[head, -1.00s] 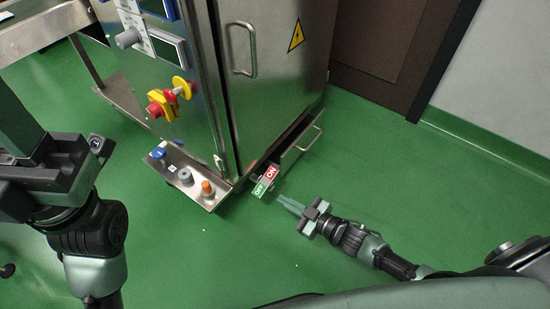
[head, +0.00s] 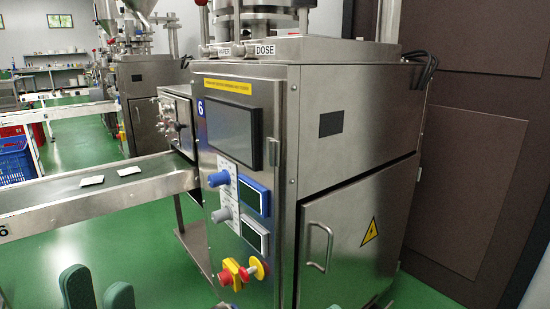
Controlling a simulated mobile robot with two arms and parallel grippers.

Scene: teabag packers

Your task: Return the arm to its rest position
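Two green fingertips of my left gripper (head: 98,292) rise into the bottom left of the head view. They stand apart with nothing visible between them, so the gripper is open. The rest of my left arm is below the frame. My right arm and gripper are out of view. The steel packing machine (head: 350,125), marked 6, stands beyond and to the right of the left gripper. Its lower cabinet door (head: 350,245) looks shut.
A conveyor (head: 60,212) with two white packets (head: 92,181) runs in from the left. A red and yellow switch (head: 243,271) sticks out from the machine's front. Blue crates (head: 14,160) and other machines stand behind. Green floor shows at the lower left.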

